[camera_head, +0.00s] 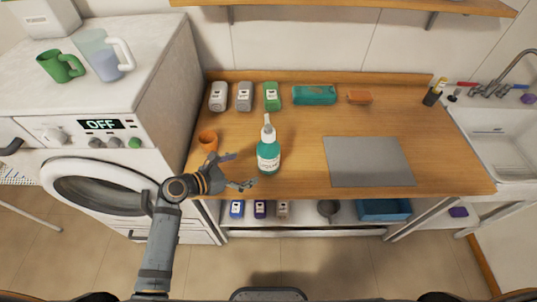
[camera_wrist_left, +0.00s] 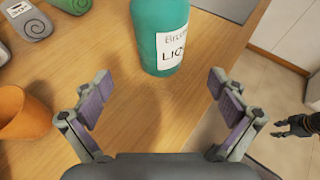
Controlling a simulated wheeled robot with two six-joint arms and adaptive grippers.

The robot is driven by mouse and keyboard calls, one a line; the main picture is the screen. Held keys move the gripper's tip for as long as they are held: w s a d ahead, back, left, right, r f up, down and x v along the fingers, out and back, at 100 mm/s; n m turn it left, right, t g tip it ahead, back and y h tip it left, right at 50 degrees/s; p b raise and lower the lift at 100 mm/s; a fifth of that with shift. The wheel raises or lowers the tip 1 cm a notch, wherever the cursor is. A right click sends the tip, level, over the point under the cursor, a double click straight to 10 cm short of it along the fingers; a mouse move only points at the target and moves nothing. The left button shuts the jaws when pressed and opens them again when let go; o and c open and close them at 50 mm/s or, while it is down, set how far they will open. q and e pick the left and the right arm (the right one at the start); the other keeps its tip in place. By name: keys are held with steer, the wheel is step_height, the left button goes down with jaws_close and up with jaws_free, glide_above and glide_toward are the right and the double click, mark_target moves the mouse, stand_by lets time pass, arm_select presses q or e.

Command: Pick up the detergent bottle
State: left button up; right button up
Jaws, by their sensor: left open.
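The detergent bottle (camera_head: 268,158) is teal with a white label and a pale nozzle. It stands upright on the wooden counter near its front edge. In the left wrist view its lower part (camera_wrist_left: 150,30) shows ahead of the fingers; its top is cut off. My left gripper (camera_head: 238,170) is open and empty, just left of the bottle, with its fingers pointing toward it. In the left wrist view the open jaws (camera_wrist_left: 158,85) have a visible gap to the bottle. My right gripper (camera_wrist_left: 292,127) shows small and dark at the right edge of that view, away from the bottle.
An orange cup (camera_head: 208,140) stands left of the bottle, close behind my left gripper. A grey mat (camera_head: 368,162) lies to the right. A washing machine (camera_head: 100,150) stands at the left.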

mark_target(259, 161)
arm_select(q)
steer(key=x, duration=0.5)
steer(key=shift+w+d+f+p, duration=0.1)
steer(key=shift+f+p, duration=0.05)
steer(key=shift+p, duration=0.25)
steer(key=shift+w+d+f+p, duration=0.15)
steer(key=shift+w+d+p, duration=0.6)
steer(key=shift+d, duration=0.35)
steer(key=x, duration=0.2)
steer(key=shift+w+d+f, duration=0.15)
steer(key=shift+w+f, duration=0.05)
steer(key=shift+f, duration=0.15)
steer(key=shift+s+r, duration=0.1)
steer(key=c, duration=1.8)
steer(key=shift+c, duration=0.3)
step_height(259, 161, up, 10)
steer(key=p, duration=1)
steer(key=shift+r, duration=0.1)
